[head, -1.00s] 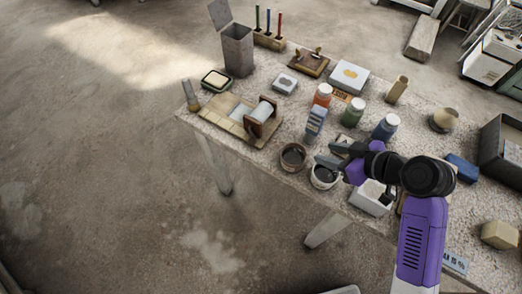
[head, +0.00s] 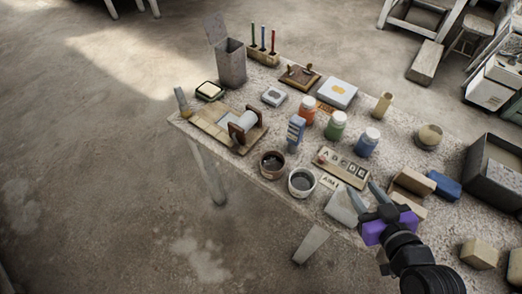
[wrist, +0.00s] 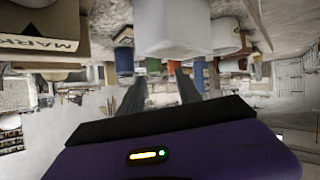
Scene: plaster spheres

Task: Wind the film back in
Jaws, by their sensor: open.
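A roller with brown wooden end discs and a pale grey-white drum (head: 243,122) stands on a tan board (head: 208,122) at the table's left corner. A light flat sheet, perhaps the film (head: 228,113), lies on the board beside the drum; I cannot tell whether it joins it. My gripper (head: 363,187) is open and empty, near the table's front edge, well to the right of the roller. Its two dark fingers also show in the wrist view (wrist: 158,78). I cannot make out the roller in the wrist view.
Two round pots (head: 301,182) stand between my gripper and the roller. A blue-grey box (head: 296,130), several paint jars (head: 336,125) and a letter rack (head: 342,168) are nearby. A white block (head: 341,207) is close to my gripper. A tall grey bin (head: 232,65) stands behind the roller.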

